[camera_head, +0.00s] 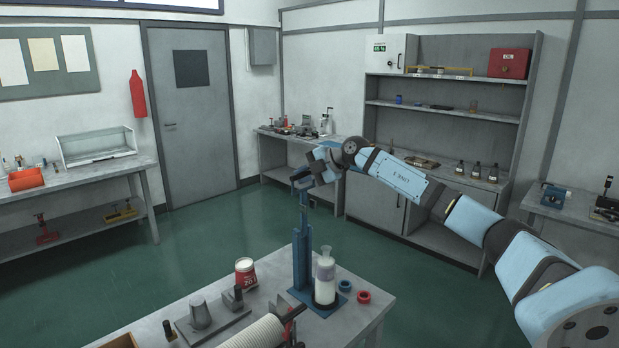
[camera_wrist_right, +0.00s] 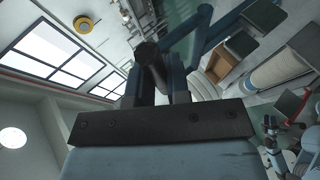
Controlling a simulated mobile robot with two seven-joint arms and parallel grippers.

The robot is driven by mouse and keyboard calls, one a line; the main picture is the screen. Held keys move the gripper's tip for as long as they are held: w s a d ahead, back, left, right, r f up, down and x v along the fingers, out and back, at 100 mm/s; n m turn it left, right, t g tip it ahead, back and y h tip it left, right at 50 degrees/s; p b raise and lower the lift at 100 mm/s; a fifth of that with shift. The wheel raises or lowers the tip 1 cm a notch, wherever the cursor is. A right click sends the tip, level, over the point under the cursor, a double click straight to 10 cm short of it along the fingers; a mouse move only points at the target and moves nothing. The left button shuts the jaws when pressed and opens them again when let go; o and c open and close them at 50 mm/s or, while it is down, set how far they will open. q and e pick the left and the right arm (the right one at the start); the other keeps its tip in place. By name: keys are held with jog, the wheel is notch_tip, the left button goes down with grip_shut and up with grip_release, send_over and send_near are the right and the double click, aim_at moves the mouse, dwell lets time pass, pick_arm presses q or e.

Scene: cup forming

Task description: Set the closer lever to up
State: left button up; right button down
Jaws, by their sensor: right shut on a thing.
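The closer is a blue upright stand (camera_head: 302,262) on a flat base near the far right corner of the front table. A clear bottle with white contents (camera_head: 325,285) stands upright at it. My right gripper (camera_head: 303,182) is above the top of the stand, shut on the closer's lever. In the right wrist view the lever's dark round end (camera_wrist_right: 148,58) shows between the fingers; the stand's blue parts lie beyond. The gripper hides much of the lever in the head view, so I cannot tell its exact angle. My left gripper is not in view.
On the front table (camera_head: 345,325) are a red and white can (camera_head: 245,271), a grey cone on a plate (camera_head: 201,312), a ribbed roll (camera_head: 258,334), a blue ring (camera_head: 345,285) and a red ring (camera_head: 364,297). Open green floor lies behind the table.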

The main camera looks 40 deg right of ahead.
dwell(0.4)
jog(key=c, duration=1.2)
grip_release()
jog(key=shift+w, duration=0.15)
jog(key=shift+o, duration=0.5)
jog(key=shift+w+a+f, duration=0.1)
jog(key=shift+w+f, duration=0.1)
jog(key=shift+w, duration=0.1)
jog(key=shift+s+d+r, duration=0.25)
jog(key=shift+s+r, duration=0.05)
jog(key=shift+s, duration=0.25)
jog(key=b+v, duration=0.4)
jog(key=v, duration=0.8)
jog(key=shift+s+r, duration=0.15)
jog(key=shift+r, duration=0.1)
jog(key=shift+d, duration=0.15)
